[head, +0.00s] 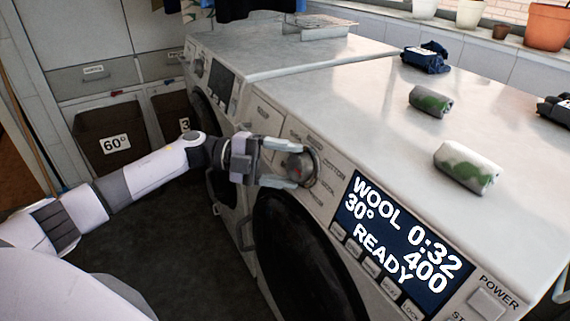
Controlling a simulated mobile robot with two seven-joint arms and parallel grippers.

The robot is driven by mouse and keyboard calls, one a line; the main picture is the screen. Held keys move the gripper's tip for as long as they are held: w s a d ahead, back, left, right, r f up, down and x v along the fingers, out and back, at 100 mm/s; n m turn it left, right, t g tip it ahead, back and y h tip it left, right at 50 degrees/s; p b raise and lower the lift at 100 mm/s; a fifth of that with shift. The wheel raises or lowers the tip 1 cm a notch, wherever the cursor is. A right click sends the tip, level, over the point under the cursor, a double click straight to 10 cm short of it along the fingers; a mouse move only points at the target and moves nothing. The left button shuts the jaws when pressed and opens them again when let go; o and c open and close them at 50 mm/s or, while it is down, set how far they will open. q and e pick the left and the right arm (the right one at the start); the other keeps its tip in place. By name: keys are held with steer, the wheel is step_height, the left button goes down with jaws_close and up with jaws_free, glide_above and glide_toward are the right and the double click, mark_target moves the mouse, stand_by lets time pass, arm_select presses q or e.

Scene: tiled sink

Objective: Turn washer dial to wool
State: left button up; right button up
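The washer dial (300,167) is a round grey knob on the front panel of the nearer washer (318,206). My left gripper (285,166) is at the dial, with one finger above it and one below. The fingers are spread around the knob; whether they press on it cannot be told. The washer display (401,243) reads WOOL, 30°, 0:32, 400 and READY. The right gripper is not clearly seen.
A second washer (268,45) stands behind. Rolled cloths (468,168) and (430,101) a rolled green-white cloth lie on top, with a dark blue folded cloth (425,60). Bins (110,140) stand at left. Plant pots (548,27) line the sill.

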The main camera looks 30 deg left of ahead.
arm_select(q)
steer(key=shift+o, duration=0.9)
steer(key=shift+s+a, duration=0.1)
steer(key=shift+a, duration=0.2)
steer(key=b+v, duration=0.1)
steer(key=v, duration=0.5)
steer(key=shift+a, duration=0.2)
steer(key=shift+s, duration=0.15)
